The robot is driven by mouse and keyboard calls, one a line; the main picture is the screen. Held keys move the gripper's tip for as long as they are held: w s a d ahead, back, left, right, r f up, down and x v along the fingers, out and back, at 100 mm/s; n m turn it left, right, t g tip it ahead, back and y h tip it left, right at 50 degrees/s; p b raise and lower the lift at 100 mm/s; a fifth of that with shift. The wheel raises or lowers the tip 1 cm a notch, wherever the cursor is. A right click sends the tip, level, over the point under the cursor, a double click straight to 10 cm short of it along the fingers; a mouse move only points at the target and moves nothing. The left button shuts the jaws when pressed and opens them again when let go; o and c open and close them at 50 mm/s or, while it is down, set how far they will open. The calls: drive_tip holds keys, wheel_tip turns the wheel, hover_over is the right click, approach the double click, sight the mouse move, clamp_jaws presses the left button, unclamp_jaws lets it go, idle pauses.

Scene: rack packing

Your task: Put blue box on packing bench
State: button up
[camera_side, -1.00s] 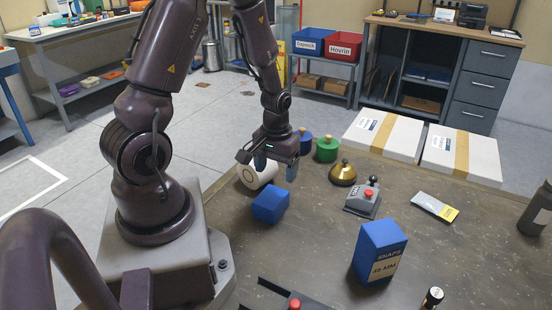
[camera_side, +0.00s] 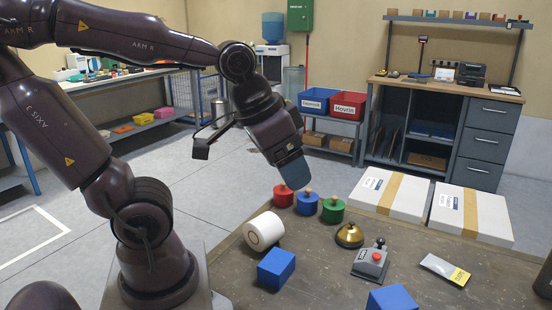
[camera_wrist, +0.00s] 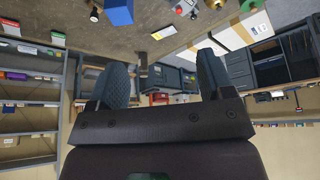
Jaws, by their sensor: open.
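A plain blue cube (camera_side: 276,268) lies on the brown table (camera_side: 325,272). A taller blue box (camera_side: 392,299) stands nearer the front; only its top shows at the side view's lower edge. A blue box also shows at the top of the wrist view (camera_wrist: 119,12). I cannot tell which one the task means. My gripper (camera_side: 291,172) is raised and tilted, above and beyond the blue cube and touching neither blue thing. In the wrist view its two fingers (camera_wrist: 162,78) are wide apart with nothing between them. I cannot tell which surface is the packing bench.
A white roll (camera_side: 264,231), red, blue and green knobbed weights (camera_side: 306,204), a brass bell (camera_side: 349,235), a grey switch box (camera_side: 371,262) and a pouch (camera_side: 445,269) are on the table. Two white cartons (camera_side: 390,190) lie behind. A grey workbench (camera_side: 446,88) stands farther back.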

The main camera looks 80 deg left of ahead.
drive_tip(key=shift+s+d+r+m, duration=0.3)
drive_tip(key=shift+s+d+r, duration=0.15)
drive_tip(key=shift+s+r, duration=0.15)
drive_tip(key=o, duration=0.4)
drive_tip(key=shift+s+d+r+t, duration=0.2)
drive_tip(key=shift+s+t, duration=0.1)
drive_tip(key=shift+s, duration=0.05)
drive_tip(key=shift+c, duration=0.2)
drive_tip(key=shift+d+m, duration=0.1)
drive_tip(key=shift+m, duration=0.2)
